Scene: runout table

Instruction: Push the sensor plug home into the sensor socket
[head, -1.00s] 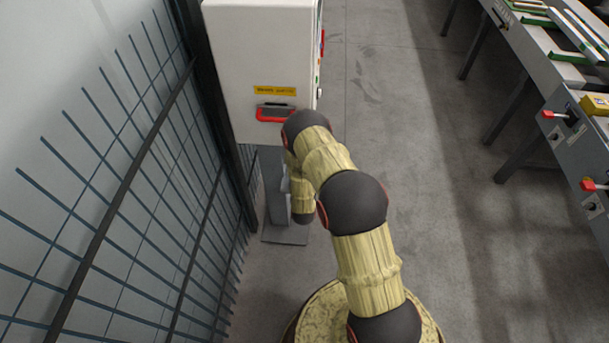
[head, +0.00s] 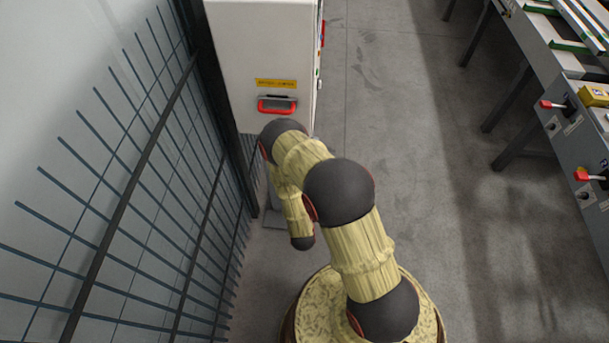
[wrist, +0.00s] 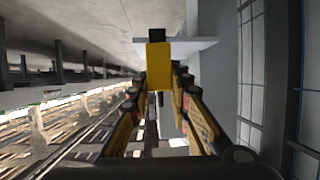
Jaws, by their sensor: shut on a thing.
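In the wrist view my gripper (wrist: 160,98) is shut on a yellow block with a black end, which I take to be the sensor plug (wrist: 159,66). The plug stands out beyond the fingertips, with a pale flat surface behind its black end. The head view does not show my gripper or the plug; my arm links hide them or they are out of frame. I cannot tell for sure which fitting is the sensor socket. Two grey square plates with round holes, an upper plate (head: 553,127) and a lower plate (head: 582,196), are on the table's side panel at right.
A white cabinet (head: 262,45) with a red handle (head: 277,106) stands ahead. A wire fence (head: 125,200) runs along the left. The runout table (head: 572,75) at right has red-ended levers (head: 552,104) and a yellow box (head: 594,96). The floor (head: 420,180) between is clear.

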